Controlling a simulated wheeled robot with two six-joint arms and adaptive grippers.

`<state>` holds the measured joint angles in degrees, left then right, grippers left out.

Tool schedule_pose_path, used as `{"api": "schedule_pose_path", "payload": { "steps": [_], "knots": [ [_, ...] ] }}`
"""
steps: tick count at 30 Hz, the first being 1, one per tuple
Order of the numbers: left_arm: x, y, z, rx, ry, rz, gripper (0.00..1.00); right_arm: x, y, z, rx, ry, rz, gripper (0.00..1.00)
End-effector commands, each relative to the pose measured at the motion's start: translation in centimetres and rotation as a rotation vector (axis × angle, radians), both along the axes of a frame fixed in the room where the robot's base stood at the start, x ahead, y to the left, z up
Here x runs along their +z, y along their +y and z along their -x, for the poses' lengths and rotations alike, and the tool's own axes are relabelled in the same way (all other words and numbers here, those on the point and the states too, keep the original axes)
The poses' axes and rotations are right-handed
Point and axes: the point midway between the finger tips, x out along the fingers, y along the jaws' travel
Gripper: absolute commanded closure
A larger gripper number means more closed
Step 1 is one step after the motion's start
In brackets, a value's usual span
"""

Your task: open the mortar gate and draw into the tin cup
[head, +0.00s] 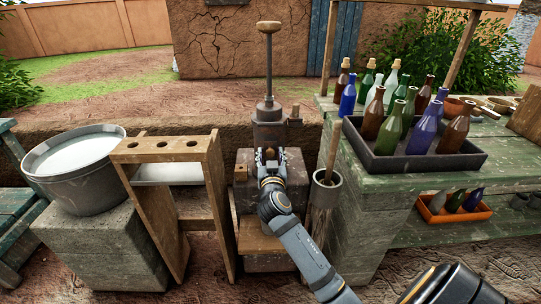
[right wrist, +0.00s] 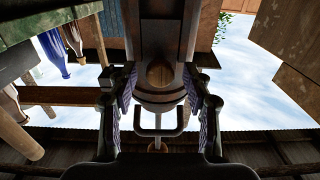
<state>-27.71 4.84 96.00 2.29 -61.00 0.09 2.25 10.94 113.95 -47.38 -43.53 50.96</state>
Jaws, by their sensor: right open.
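A dark metal pump-like vessel (head: 268,112) with a tall rod and wooden top knob stands upright on a block behind my right gripper. My right gripper (head: 268,160) is open in front of its lower part. In the right wrist view the open fingers (right wrist: 160,108) stand on either side of a dark round body (right wrist: 160,97) with a round brown end. A U-shaped metal bar (right wrist: 158,130) shows between the fingers; I cannot tell if it is the mortar gate. Contact is unclear. I cannot make out a tin cup for certain. My left gripper is out of view.
A wooden rack with holes (head: 165,146) and a grey tub of pale liquid (head: 75,155) stand left. A grey cylinder with a stick (head: 326,190) stands close right of my gripper. A green table (head: 378,188) carries a black tray (head: 440,163) of bottles.

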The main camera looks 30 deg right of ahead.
Motion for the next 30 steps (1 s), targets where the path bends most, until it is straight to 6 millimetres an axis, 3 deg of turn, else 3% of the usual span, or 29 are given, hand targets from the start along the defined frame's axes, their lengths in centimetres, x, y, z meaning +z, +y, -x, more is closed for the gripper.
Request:
{"api": "schedule_pose_path", "payload": {
  "steps": [7, 18, 28, 30],
  "knots": [
    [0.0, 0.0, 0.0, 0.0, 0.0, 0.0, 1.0, -0.1, 0.0, -0.1, 0.0, 0.001, -0.001, 0.5],
    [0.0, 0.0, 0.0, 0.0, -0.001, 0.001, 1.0, 0.0, 0.0, -0.1, 0.001, 0.001, -0.001, 1.0],
    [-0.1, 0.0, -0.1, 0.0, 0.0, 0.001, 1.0, -0.3, 0.0, -0.1, 0.001, 0.001, -0.001, 1.0],
    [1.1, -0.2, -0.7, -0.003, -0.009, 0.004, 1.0, -0.8, 0.0, -0.1, 0.001, 0.001, -0.001, 1.0]
  ]
}}
